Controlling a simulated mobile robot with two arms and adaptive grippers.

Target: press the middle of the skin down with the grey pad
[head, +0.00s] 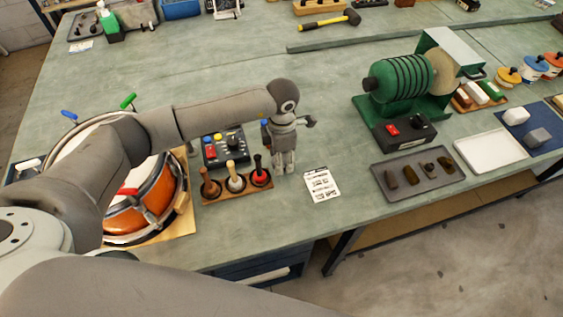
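The drum (152,205) with an orange shell stands at the left of the bench. Parts of its pale skin (144,173) show, but my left arm crosses in front and hides the skin's middle. Blue, green and red handles sit around its rim. My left gripper (284,168) points down over the bench, right of the drum and just right of a rack of handled tools. Its fingers look close together, but whether they are shut or hold anything is unclear. A grey block (538,137), possibly the grey pad, lies on a blue mat at the far right. My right gripper is out of view.
The wooden rack (238,190) holds brown, white and red-based tools. A control box (224,149) stands behind it and a printed card (321,184) lies to its right. A green machine (405,85), a dark tray (417,174) and a white tray (490,150) occupy the right.

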